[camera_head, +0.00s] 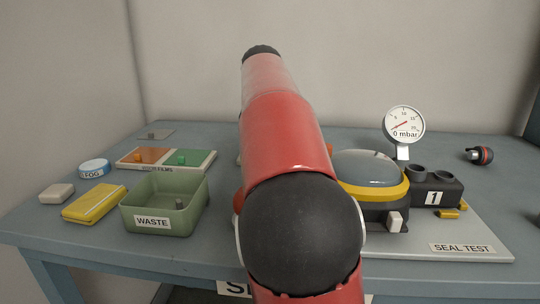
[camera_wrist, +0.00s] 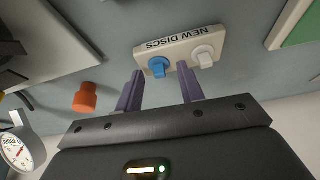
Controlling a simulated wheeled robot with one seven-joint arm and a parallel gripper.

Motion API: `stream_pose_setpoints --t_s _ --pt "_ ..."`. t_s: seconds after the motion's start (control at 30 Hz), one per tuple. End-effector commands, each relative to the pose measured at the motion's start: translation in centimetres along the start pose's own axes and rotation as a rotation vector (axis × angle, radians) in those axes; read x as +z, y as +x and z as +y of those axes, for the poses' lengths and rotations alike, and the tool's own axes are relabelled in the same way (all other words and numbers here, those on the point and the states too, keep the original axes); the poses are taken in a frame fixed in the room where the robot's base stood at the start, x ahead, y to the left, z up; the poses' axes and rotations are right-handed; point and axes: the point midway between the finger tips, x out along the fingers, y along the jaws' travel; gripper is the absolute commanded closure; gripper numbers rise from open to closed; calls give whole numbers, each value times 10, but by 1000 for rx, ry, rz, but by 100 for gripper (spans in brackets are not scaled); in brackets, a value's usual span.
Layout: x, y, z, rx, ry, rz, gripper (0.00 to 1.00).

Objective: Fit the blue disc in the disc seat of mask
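The blue disc (camera_wrist: 158,68) sits in a pale holder labelled NEW DISCS (camera_wrist: 182,46), beside a white disc (camera_wrist: 203,57), in the wrist view. My gripper (camera_wrist: 160,72) is open and empty, its two purple fingers apart. The blue disc shows between and just beyond the fingertips; I cannot tell the gap in depth. The mask (camera_head: 370,173), with a clear grey visor and yellow rim, rests on the SEAL TEST board (camera_head: 475,238) in the head view. Its disc seat is not clearly visible. My arm hides the gripper and the disc holder in the head view.
A gauge reading 0 mbar (camera_head: 404,124) and a black block marked 1 (camera_head: 437,189) stand near the mask. A green WASTE bin (camera_head: 165,205), a films tray (camera_head: 168,159) and a yellow case (camera_head: 94,203) are at left. An orange cylinder (camera_wrist: 85,98) stands left of my fingers.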

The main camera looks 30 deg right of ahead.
Motion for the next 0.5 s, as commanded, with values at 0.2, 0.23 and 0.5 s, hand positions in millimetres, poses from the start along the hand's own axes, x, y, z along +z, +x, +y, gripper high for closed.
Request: stream_pose_setpoints --t_s 0.2,0.23,0.5 --pt "0 0 0 0 0 0 78" --pt "0 0 0 0 0 0 81" --pt "0 0 0 1 0 -1 100"
